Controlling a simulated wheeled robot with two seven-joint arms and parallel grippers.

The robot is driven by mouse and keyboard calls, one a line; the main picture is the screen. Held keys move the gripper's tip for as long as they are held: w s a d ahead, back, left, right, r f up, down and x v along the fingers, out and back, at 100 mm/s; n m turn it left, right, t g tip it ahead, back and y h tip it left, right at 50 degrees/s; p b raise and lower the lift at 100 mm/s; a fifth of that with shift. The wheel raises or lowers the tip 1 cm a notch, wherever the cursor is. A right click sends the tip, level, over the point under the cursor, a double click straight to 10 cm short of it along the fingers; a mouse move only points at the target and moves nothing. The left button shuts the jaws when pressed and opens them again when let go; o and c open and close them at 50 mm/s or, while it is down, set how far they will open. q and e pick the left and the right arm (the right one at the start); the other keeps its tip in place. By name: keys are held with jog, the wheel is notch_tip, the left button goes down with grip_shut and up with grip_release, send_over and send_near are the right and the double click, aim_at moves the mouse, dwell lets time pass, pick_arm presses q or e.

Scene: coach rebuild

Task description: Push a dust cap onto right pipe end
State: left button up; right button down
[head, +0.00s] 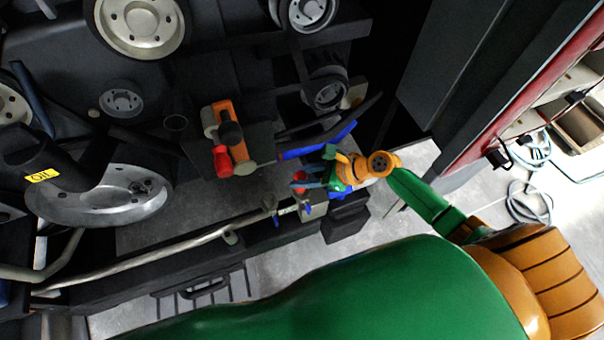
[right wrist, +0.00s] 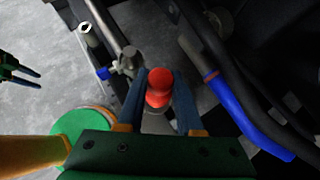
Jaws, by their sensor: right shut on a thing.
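My right gripper (head: 300,182) is shut on a small red dust cap (right wrist: 160,82); its blue-grey fingers lie on both sides of the cap in the right wrist view. A second open end (right wrist: 85,28) with a pale rim is further left. I cannot tell which is the right pipe end. My left gripper (right wrist: 24,70) is at the left edge of the right wrist view, fingers parted and empty.
A blue-sleeved hose (right wrist: 235,115) runs along the right side of the right wrist view. A dark ledge (head: 260,137) holds an orange tool (head: 238,140) and a red item (head: 222,161). A long metal pipe (head: 175,247) runs low along the frame.

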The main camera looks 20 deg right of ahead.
jog(key=shift+f, duration=0.15)
jog(key=shift+f, duration=0.1)
dwell(0.3)
jog(key=shift+f, duration=0.3)
dwell(0.3)
jog(key=shift+r+p, duration=0.1)
jog(key=shift+p, duration=0.25)
jog(key=shift+f, duration=0.2)
jog(key=shift+f+b, duration=0.45)
jog(key=shift+f, duration=0.05)
